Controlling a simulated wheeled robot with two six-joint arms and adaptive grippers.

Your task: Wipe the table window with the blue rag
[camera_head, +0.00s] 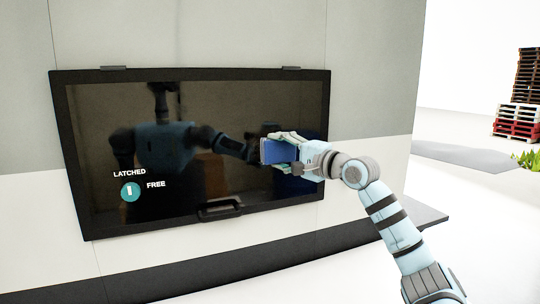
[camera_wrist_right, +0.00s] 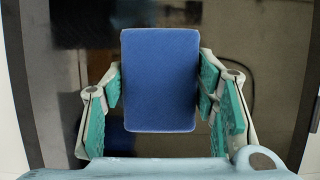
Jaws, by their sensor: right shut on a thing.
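The table window (camera_head: 200,180) is a dark, glossy pane in a black frame, set in the caravan wall. It shows my reflection, and a latch label reading LATCHED and FREE is at its lower left. My right gripper (camera_head: 284,150) is shut on the blue rag (camera_head: 268,151), a flat rounded block, in front of the right part of the pane. In the right wrist view the blue rag (camera_wrist_right: 160,80) sits between the teal finger pads, with the dark pane behind it. Whether the rag touches the pane I cannot tell. My left gripper is not seen directly.
A black handle (camera_head: 220,209) is on the window's lower frame, and two hinges sit on its top edge. A dark ledge (camera_head: 300,250) runs along the wall below. Stacked pallets (camera_head: 517,122) and green plants (camera_head: 527,160) stand far off at the right.

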